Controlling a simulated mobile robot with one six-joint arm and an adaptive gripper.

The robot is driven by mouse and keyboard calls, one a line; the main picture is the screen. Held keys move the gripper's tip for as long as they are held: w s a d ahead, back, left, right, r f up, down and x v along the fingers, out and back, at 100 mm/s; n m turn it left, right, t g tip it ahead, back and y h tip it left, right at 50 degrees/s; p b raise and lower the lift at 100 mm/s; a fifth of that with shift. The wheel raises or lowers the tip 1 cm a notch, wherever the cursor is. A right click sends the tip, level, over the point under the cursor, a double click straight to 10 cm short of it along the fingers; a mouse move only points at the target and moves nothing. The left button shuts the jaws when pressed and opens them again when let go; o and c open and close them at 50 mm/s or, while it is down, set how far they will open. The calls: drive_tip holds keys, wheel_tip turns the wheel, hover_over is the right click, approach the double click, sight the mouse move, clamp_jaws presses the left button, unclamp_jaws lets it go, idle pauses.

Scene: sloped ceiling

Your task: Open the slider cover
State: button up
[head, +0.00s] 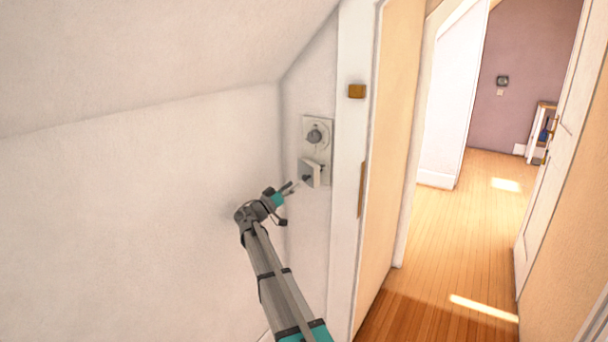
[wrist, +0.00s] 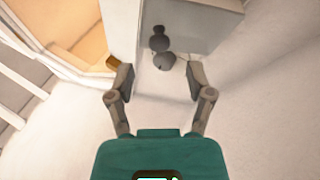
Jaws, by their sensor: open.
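A pale wall plate (head: 326,160) is mounted on the narrow white wall beside the door frame. A round grey dial (head: 314,136) sits on its upper part. A square pale cover (head: 313,170) with a small dark knob (head: 306,178) stands out from its lower part. My gripper (head: 292,187) is just below and left of this cover, apparently close to it. In the wrist view, my gripper (wrist: 160,74) is open, with a dark grey knob (wrist: 160,40) beyond the fingertips and a rounded grey shape beside it. Contact cannot be told.
The sloped ceiling (head: 150,60) and white wall (head: 130,220) close in on the left. Wooden floor (head: 460,240) lies clear through the doorway.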

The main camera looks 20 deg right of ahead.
sight(303, 178)
drive_tip(key=shift+p+x, duration=0.8)
drive_tip(key=shift+x, duration=2)
clamp_jaws()
